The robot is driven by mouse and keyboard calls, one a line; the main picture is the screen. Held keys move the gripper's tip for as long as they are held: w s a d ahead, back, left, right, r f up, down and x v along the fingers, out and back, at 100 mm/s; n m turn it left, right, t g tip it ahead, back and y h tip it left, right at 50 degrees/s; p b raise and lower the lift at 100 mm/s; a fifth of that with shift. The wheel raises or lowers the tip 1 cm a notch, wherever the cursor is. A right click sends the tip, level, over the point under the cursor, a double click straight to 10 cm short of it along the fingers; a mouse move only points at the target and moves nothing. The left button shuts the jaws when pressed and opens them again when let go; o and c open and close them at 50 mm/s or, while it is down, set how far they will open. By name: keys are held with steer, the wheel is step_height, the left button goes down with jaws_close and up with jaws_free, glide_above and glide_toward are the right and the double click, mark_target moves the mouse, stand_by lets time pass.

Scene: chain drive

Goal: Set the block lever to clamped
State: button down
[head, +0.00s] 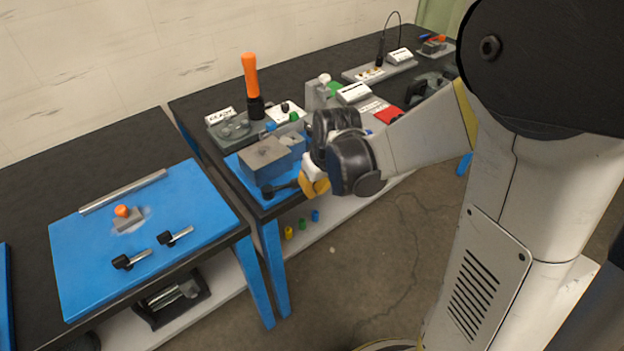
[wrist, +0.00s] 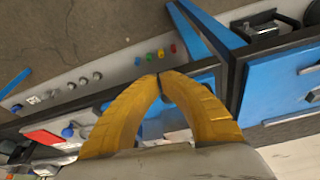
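A grey block (head: 265,160) sits at the near left of the blue plate (head: 240,172) on the second bench. A black lever (head: 283,189) lies low along its near side, its free end pointing right. My gripper (head: 312,184) has yellow fingers and is at the right of the lever, close to its free end. I cannot tell if they touch. In the wrist view, the fingertips of my gripper (wrist: 161,77) meet or nearly meet. No held thing shows clearly between them. The lever is not clear in the wrist view, where the fingers hide part of the bench.
An orange-handled upright tool (head: 251,80) stands behind the block. A red part (head: 388,114) and white boxes stand to the right. The left bench carries a blue board (head: 85,240) with black-handled clamps. Small coloured pieces lie on the lower shelf. Open floor lies in front.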

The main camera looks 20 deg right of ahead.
mark_target(283, 188)
steer(key=w+f+b, duration=0.2)
steer(key=w+f, duration=0.2)
steer(key=w, duration=0.1)
steer(key=shift+a+f, duration=0.3)
steer(key=shift+a, duration=0.15)
steer(key=shift+w, duration=0.15)
steer(key=shift+w+d+n, duration=0.15)
steer(key=shift+w+n, duration=0.1)
steer(key=shift+n, duration=0.15)
